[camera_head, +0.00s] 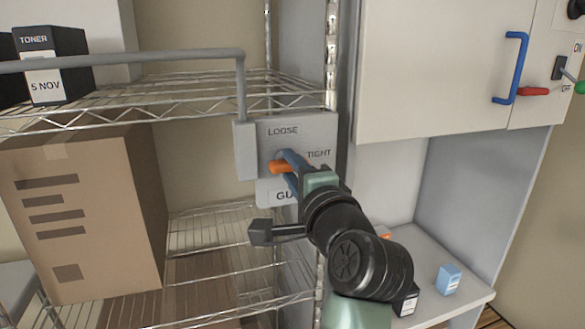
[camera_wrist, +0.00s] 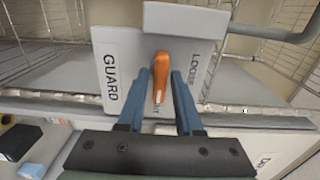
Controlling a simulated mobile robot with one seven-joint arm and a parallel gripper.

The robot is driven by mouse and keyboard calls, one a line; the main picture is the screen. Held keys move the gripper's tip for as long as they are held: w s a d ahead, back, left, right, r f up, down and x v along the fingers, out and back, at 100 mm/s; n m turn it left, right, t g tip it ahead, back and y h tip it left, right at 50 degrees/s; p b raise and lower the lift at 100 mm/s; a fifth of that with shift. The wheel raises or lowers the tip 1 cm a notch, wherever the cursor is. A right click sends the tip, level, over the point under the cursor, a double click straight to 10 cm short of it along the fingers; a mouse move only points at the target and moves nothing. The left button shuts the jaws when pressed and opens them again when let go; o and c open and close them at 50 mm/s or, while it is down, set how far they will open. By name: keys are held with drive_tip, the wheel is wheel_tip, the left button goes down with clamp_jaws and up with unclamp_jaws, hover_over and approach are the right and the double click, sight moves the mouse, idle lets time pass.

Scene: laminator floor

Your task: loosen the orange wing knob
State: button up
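The orange wing knob (camera_head: 280,167) sits on a grey plate (camera_head: 326,131) marked LOOSE at the top and TIGHT at the right. It also shows in the wrist view (camera_wrist: 160,76), its long wing lying along the direction of the partly hidden TIGHT label. My gripper (camera_head: 291,160) is at the plate. In the wrist view its two blue fingers (camera_wrist: 162,88) stand one on each side of the knob, with narrow gaps between fingers and knob. In the head view the fingers hide part of the knob.
A GUARD label (camera_head: 283,192) is below the knob. A grey rail (camera_head: 150,57) joins the plate's left side. Wire shelves hold a cardboard box (camera_head: 85,210) and a toner box (camera_head: 53,65). At right are a cabinet with a blue handle (camera_head: 511,68) and a small blue box (camera_head: 447,279).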

clamp_jaws()
drive_tip(key=shift+n, duration=0.3)
drive_tip(key=n+b, duration=0.2)
drive_tip(key=shift+f+n, duration=0.15)
drive_tip(key=shift+n, duration=0.15)
drive_tip(key=n+b, duration=0.7)
drive_tip(key=n, duration=0.7)
drive_tip(key=shift+n+b, duration=0.3)
drive_tip(key=shift+b, duration=0.05)
